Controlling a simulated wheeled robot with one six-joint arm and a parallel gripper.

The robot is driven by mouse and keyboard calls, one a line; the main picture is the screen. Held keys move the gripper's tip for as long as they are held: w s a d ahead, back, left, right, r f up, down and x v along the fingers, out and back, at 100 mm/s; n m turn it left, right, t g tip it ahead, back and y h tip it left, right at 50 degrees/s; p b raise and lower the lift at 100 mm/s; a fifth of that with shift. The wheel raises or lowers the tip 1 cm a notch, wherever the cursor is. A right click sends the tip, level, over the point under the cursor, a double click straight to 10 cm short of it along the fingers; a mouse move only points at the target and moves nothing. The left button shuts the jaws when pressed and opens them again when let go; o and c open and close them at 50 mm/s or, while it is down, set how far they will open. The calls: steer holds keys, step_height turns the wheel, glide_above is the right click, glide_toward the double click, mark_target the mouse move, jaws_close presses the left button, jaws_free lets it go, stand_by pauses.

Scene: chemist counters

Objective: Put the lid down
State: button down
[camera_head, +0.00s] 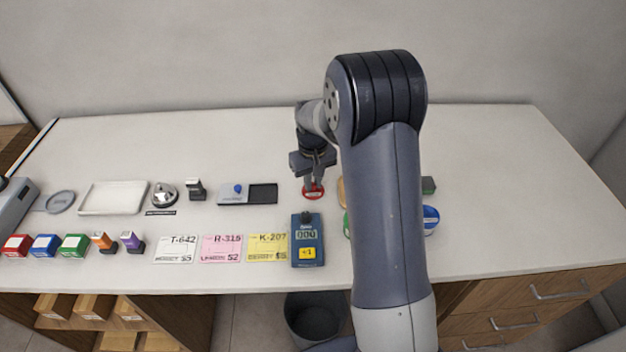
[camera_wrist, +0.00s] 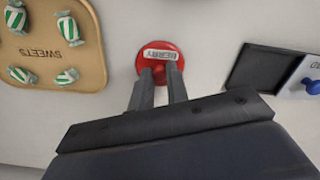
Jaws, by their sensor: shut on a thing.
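The lid (camera_head: 313,192) is a round red disc with a white label, which reads BERRY in the wrist view (camera_wrist: 159,71). My gripper (camera_head: 314,184) points down at the lid, and its two fingers are shut on it, close together at the lid's near part in the wrist view (camera_wrist: 163,76). The lid is at or just above the white counter; I cannot tell whether it touches. My arm hides part of the counter to the right of the lid.
A blue counter device (camera_head: 307,240) stands in front. A tan SWEETS tray (camera_wrist: 88,68) with wrapped sweets lies beside the lid. The counter behind the lid (camera_head: 250,140) is clear.

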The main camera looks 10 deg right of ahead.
steer(key=shift+f, duration=0.15)
steer(key=c, duration=1.4)
jaws_free()
step_height(320, 180, up, 12)
steer(key=shift+r, duration=0.15)
glide_above(313, 184)
steer(key=shift+f, duration=4.2)
